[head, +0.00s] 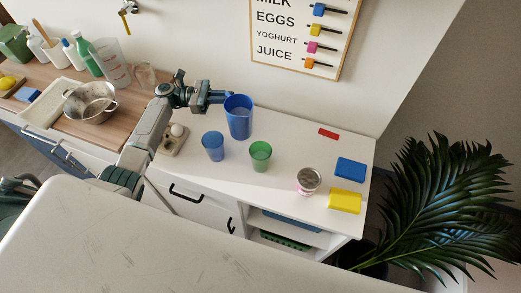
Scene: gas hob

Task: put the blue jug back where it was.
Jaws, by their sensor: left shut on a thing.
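The blue jug (239,119) is at the back of the white counter, upright, with its open top toward me. My left gripper (222,97) reaches in from the left and is shut on the jug at its left side, near the rim. I cannot tell whether the jug's base touches the counter. My right gripper is not in view.
A blue cup (213,146) and a green cup (260,155) stand close in front of the jug. A pink-and-grey tin (308,181), a blue block (350,170), a yellow block (345,201) and a red piece (328,134) lie right. White counter (285,128) is clear right of the jug.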

